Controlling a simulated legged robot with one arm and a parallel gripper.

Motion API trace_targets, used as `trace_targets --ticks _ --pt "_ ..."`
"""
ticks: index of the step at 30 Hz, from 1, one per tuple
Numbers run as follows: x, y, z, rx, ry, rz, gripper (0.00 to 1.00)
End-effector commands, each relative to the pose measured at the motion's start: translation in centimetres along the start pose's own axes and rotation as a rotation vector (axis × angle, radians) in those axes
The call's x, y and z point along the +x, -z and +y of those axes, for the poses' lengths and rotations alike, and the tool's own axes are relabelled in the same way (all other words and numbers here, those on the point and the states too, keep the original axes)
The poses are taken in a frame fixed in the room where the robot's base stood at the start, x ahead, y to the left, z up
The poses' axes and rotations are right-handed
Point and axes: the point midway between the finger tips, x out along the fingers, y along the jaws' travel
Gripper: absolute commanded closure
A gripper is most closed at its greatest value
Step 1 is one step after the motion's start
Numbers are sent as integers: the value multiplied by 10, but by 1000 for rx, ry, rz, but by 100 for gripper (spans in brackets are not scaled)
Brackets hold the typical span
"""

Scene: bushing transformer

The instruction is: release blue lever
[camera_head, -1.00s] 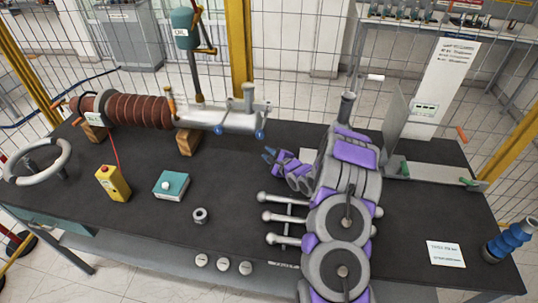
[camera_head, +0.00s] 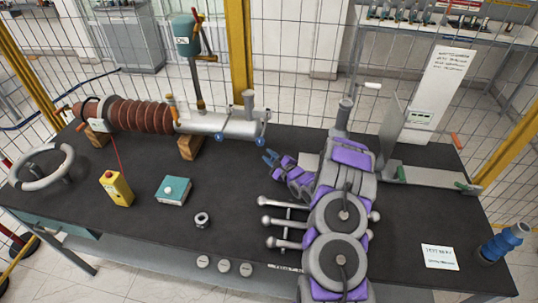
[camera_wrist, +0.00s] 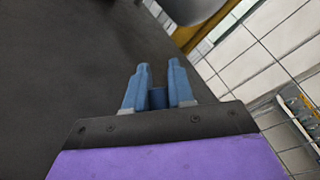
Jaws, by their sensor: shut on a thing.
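Two small blue levers hang under the grey pipe of the bushing (camera_head: 232,122): a left lever (camera_head: 220,138) and a right lever (camera_head: 262,141). My gripper (camera_head: 270,157), with blue fingers, is just below the right lever in the head view. In the wrist view my gripper's fingers (camera_wrist: 160,82) stand a little apart with a dark blue piece (camera_wrist: 158,98) between them. I cannot tell whether this piece is part of a lever. Any contact with the right lever is too small to make out.
A brown ribbed insulator (camera_head: 140,116) rests on wooden blocks (camera_head: 188,146). A handwheel (camera_head: 40,167), a yellow box (camera_head: 116,188), a teal box (camera_head: 173,191) and a metal ring (camera_head: 202,219) are on the black table.

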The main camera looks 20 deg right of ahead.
Motion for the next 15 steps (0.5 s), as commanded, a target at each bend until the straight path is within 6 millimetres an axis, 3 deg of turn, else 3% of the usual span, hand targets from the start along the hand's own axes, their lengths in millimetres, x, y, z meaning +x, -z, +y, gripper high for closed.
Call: trace_targets --ticks 7,15 --pt "-9 -4 -12 128 83 -94 100" --pt "-11 -5 -15 158 104 -122 100"
